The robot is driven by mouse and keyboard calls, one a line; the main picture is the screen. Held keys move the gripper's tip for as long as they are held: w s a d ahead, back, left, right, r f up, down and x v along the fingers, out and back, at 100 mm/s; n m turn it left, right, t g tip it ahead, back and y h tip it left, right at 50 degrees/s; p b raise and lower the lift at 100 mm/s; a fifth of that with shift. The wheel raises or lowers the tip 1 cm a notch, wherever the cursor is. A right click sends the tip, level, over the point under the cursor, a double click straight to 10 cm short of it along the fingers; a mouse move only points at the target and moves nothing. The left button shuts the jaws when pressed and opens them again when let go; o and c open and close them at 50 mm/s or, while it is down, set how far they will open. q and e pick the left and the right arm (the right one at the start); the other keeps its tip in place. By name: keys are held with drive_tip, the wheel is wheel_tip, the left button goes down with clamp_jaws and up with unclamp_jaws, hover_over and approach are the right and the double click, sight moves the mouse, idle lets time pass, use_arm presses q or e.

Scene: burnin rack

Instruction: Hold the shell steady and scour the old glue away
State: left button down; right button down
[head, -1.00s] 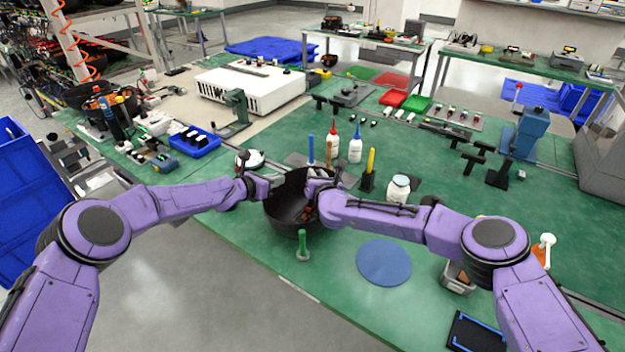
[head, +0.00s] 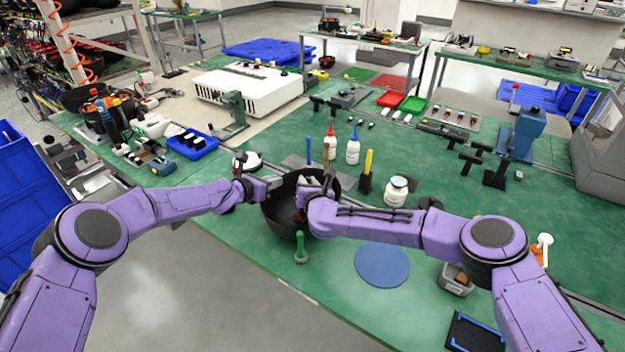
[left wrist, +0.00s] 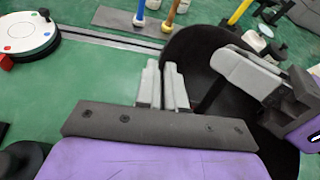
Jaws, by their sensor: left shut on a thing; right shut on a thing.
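The shell is a dark, round, bowl-like piece (head: 279,222) standing open side up near the front edge of the green bench. It also shows as a dark curve in the left wrist view (left wrist: 190,45). My left gripper (head: 274,182) is shut on the shell's rim at its left far side; its grey fingers are close together at the rim in the left wrist view (left wrist: 165,78). My right gripper (head: 308,190) reaches over the shell's right side, fingers down inside. It is shut on a small reddish thing (head: 300,216), mostly hidden. Any glue inside is hidden.
A green-handled tool (head: 301,248) stands right in front of the shell. A blue round mat (head: 382,265) lies to the right. A white round device (head: 250,161) is beyond my left gripper.

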drive_tip(key=shift+s+a, duration=0.45)
drive_tip(key=shift+r, duration=3.05)
wheel_tip(320, 180, up, 3)
drive_tip(key=shift+s+d+f, duration=0.1)
drive_tip(key=shift+s+f, duration=0.05)
drive_tip(key=shift+f, duration=0.6)
drive_tip(key=shift+s+d+f, duration=0.1)
drive_tip(key=shift+s+f, duration=0.05)
drive_tip(key=shift+f, duration=0.55)
